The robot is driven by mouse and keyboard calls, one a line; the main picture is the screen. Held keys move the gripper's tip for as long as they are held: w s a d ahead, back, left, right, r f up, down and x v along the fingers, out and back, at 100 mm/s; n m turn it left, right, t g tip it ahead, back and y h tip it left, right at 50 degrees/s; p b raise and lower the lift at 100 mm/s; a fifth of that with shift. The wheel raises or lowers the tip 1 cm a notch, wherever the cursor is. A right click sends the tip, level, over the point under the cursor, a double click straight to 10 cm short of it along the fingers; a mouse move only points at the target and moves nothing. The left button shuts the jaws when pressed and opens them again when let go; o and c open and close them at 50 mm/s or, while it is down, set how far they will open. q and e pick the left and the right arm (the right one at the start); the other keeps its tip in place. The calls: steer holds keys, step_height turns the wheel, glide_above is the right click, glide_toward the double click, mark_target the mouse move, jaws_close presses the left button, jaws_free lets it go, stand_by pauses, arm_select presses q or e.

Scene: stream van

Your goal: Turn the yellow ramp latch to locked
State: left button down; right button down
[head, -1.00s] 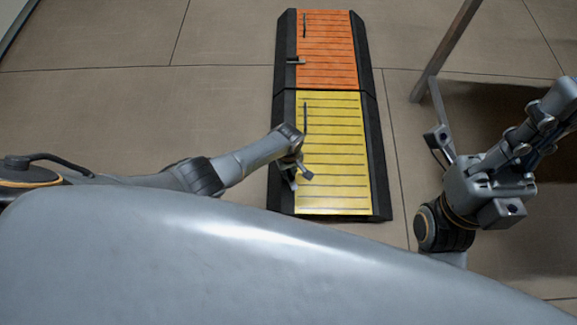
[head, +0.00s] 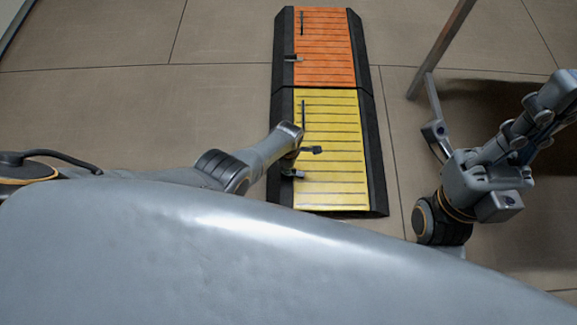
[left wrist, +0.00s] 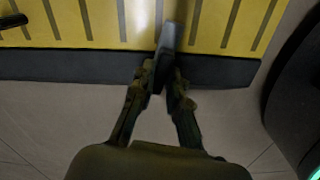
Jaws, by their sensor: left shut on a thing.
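The yellow ramp plate (head: 335,185) lies on the floor in front of me, framed by black side edges. It fills the top of the left wrist view (left wrist: 205,30). Its grey latch lever (left wrist: 170,38) starts at the black edge and points in over the yellow plate, nearly square to that edge. My left gripper (left wrist: 162,75) is shut on the lever, a fingertip on each side; the lever's base is partly hidden. In the head view my left gripper (head: 292,172) is small and partly covered by my wrist. My right gripper (head: 437,132) is off the ramp; its fingers are unclear.
An orange ramp plate (head: 335,45) adjoins the yellow one at the far end, with its own grey latch (head: 293,58) pointing right. A grey post (head: 440,50) stands right of the ramps. The tiled floor left of the ramps is clear.

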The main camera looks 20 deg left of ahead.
arm_select(q)
steer(key=shift+a+n, duration=0.1)
steer(key=shift+n, duration=1.2)
steer(key=c, duration=1.3)
jaws_free()
steer(key=shift+r, duration=0.1)
steer(key=shift+r, duration=3.6)
